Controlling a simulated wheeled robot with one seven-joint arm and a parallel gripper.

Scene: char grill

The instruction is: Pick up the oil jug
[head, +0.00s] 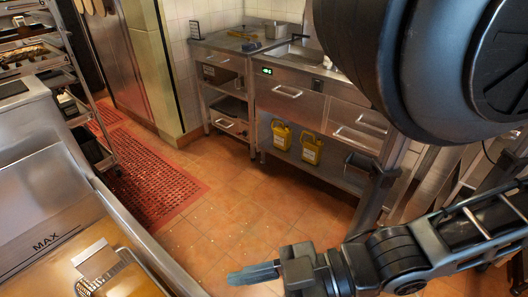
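Two yellow oil jugs stand on the low shelf under the steel counter in the head view. The left jug (281,134) and the right jug (311,148) are upright, a small gap apart, with labels on their fronts. My gripper (241,276) is low in the foreground, pointing left, well apart from both jugs. Its fingers overlap from this side, so I cannot tell whether they are open or shut. No object shows at the fingertips.
The steel counter (297,78) with drawers stands along the back wall. A fryer (43,213) fills the left foreground, with a wire basket (108,270). A tray rack (62,69) is at upper left. Tiled floor (235,205) and a red mat (150,178) lie clear between.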

